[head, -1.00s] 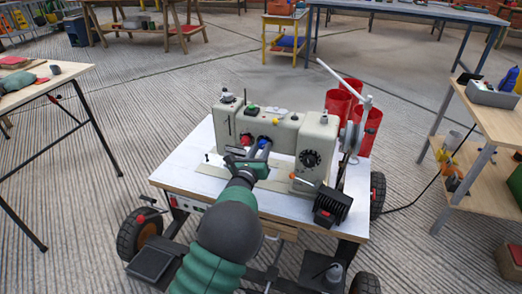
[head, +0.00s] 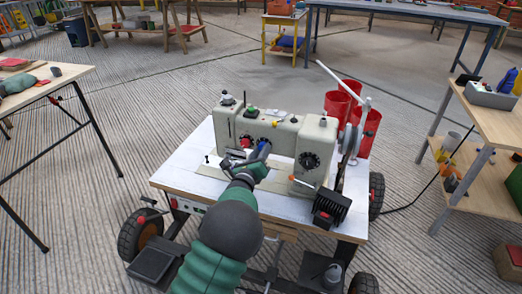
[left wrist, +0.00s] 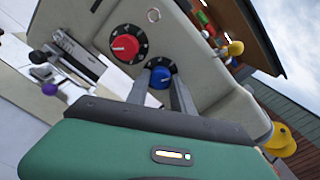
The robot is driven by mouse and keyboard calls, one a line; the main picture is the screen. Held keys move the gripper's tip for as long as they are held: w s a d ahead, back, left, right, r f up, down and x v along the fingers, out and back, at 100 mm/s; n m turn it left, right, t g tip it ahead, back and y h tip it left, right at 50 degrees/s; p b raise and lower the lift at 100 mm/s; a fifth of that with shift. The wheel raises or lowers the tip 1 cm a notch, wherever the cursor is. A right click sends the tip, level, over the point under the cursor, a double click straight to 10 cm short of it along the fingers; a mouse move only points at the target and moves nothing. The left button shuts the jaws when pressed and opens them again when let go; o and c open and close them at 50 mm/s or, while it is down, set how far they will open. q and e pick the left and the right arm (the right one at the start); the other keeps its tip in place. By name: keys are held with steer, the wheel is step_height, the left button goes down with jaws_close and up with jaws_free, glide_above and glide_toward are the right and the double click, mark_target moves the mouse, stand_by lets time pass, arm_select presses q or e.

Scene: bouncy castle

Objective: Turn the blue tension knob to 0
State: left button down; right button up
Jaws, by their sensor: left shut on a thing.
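The sewing machine (head: 283,134) is cream-coloured and stands on a white-topped wheeled cart. The blue tension knob (left wrist: 160,77) sits on a black dial with white marks on the machine's face; its number is too small to read. My left gripper (head: 262,155) reaches up to that face. In the left wrist view my left gripper (left wrist: 161,88) has one finger on each side of the blue knob and is shut on it. The fingers hide part of the dial. The red knob (left wrist: 125,46) is beside it on its own dial. My right gripper is not in view.
Red cylinders (head: 346,99) stand behind the machine's right end, near a white lever (head: 343,82). A black finned box (head: 331,205) is at the cart's front right. Yellow bulb-like parts (left wrist: 280,139) show at the right in the wrist view.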

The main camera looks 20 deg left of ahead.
arm_select(q)
steer(key=n+p, duration=0.3)
steer(key=n, duration=0.5)
steer(key=shift+a+r, duration=0.1)
steer(key=shift+s+f+n+p, duration=0.15)
steer(key=shift+n+p, duration=1)
steer(key=shift+n, duration=2.9)
steer(key=shift+w+f+n+p, duration=0.15)
steer(key=shift+n+p, duration=1.05)
steer(key=shift+n, duration=2.9)
steer(key=shift+s+f+n+p, duration=0.15)
steer(key=shift+n+p, duration=1)
steer(key=shift+n, duration=2.9)
steer(key=c, duration=1.2)
jaws_free()
steer(key=shift+o, duration=0.5)
steer(key=shift+r, duration=0.3)
